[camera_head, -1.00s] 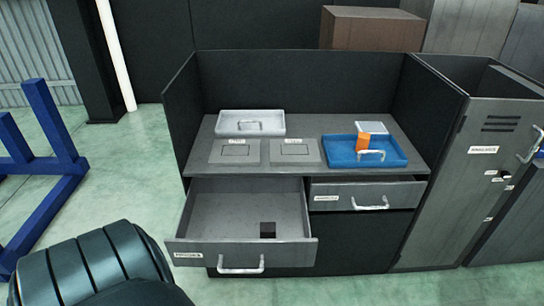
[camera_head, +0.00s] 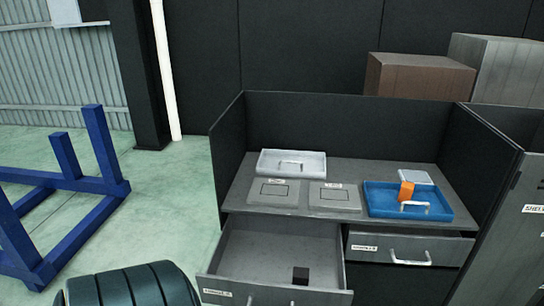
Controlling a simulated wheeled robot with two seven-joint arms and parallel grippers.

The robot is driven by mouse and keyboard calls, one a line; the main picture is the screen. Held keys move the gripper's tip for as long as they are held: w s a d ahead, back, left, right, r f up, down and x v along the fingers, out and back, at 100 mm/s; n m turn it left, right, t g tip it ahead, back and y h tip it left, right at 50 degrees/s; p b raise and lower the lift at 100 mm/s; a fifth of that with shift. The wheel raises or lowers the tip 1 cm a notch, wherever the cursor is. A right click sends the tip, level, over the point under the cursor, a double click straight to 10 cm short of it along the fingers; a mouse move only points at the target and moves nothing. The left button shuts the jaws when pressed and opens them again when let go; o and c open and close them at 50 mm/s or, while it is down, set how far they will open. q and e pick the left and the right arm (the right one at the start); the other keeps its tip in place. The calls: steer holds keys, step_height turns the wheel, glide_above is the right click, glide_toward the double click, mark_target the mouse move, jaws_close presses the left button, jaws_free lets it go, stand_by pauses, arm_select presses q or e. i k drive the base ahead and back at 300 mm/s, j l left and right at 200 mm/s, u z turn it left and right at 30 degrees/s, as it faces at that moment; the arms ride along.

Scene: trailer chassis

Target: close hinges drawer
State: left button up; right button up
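The hinges drawer seems to be the left drawer (camera_head: 270,256) of the grey workbench. It is pulled well out, and its front label is too small to read surely. A small dark block (camera_head: 300,275) lies inside it near the front right. The drawer's handle is cut off by the bottom edge of the view. The right drawer (camera_head: 405,249), with a light handle, stands only slightly out. Neither of my grippers shows. A dark ribbed part of my own body is at the bottom left, left of the open drawer.
On the workbench top (camera_head: 340,172) are a grey tray (camera_head: 291,164), two flat grey plates, and a blue tray (camera_head: 385,200) with an orange block (camera_head: 406,191). A blue metal frame (camera_head: 100,150) stands at the left. Green floor is free between it and the bench.

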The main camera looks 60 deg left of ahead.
mark_target(253, 260)
steer(key=j+u, duration=0.35)
steer(key=i+j+u, duration=0.1)
steer(key=j+u, duration=0.25)
steer(key=i+j+u, duration=0.15)
steer(key=j+u, duration=0.2)
steer(key=k+l, duration=0.5)
steer(key=l, duration=0.15)
steer(key=k+l, duration=0.5)
steer(key=l, duration=0.15)
